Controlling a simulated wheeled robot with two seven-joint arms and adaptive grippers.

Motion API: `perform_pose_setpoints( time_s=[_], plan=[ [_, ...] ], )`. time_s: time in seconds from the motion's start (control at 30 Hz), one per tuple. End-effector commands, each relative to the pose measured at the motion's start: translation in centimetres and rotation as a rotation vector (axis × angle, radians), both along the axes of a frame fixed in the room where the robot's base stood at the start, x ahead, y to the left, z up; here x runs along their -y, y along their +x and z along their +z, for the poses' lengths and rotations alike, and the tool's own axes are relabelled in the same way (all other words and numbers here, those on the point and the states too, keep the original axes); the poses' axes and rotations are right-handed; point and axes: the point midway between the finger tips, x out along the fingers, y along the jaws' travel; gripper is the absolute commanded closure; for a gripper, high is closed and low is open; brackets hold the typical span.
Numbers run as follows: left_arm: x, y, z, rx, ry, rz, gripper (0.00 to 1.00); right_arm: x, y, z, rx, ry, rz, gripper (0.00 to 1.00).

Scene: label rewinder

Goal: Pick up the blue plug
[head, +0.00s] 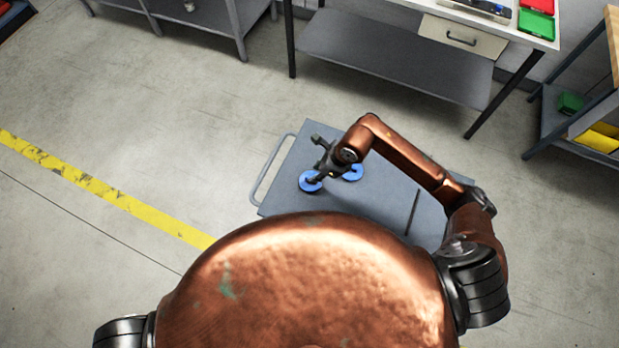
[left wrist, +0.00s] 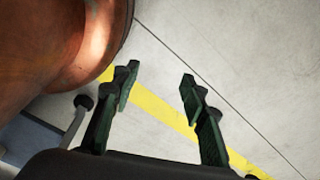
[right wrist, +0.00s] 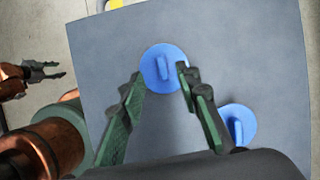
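Two blue plugs, round discs each with a raised grip bar, lie on the grey cart top (head: 385,205). One plug (head: 310,181) is at the left in the head view and upper middle in the right wrist view (right wrist: 163,68). The other plug (head: 353,173) is to its right, and lower right in the right wrist view (right wrist: 237,125). My right gripper (right wrist: 160,78) is open and empty, its fingertips either side of the first plug's bar in that view; contact cannot be told. My left gripper (left wrist: 158,75) is open and empty above the floor.
The cart has a rail handle (head: 268,170) at its left, and a thin dark rod (head: 412,212) lies on its right part. A workbench (head: 400,50) with red and green bins stands behind. A shelf (head: 585,120) is at far right. The floor at left is clear.

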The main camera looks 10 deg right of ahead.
Motion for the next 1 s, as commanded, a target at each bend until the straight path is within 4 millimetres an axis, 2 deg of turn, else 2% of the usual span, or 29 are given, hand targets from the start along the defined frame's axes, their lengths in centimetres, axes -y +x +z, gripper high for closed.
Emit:
perform_pose_setpoints(
  time_s=[0.1, 0.23, 0.4, 0.63, 0.7, 1.0],
  plan=[
    [-0.1, -2.2, 0.2, -0.027, 0.001, 0.006, 0.6, 0.0, 0.1, -1.1, -0.003, 0.001, -0.01, 0.7],
    [-0.1, -3.3, 0.5, -0.041, 0.003, 0.008, 0.6, -0.4, 0.3, -2.9, -0.005, 0.002, -0.012, 0.7],
    [-0.1, -2.0, 0.6, -0.025, 0.001, 0.005, 0.6, -1.1, 0.7, -4.9, -0.003, 0.0, -0.011, 0.7],
    [0.1, 0.6, 0.8, 0.009, -0.001, -0.001, 0.6, -1.3, 0.9, -5.4, 0.0, -0.001, -0.007, 0.7],
    [0.1, 0.7, 0.8, 0.009, -0.001, -0.002, 0.6, -1.3, 0.9, -5.4, 0.0, -0.001, -0.007, 0.7],
    [0.0, -1.1, 0.7, -0.013, 0.0, 0.002, 0.6, -1.4, 0.9, -5.4, 0.0, -0.001, -0.006, 0.9]
  ],
)
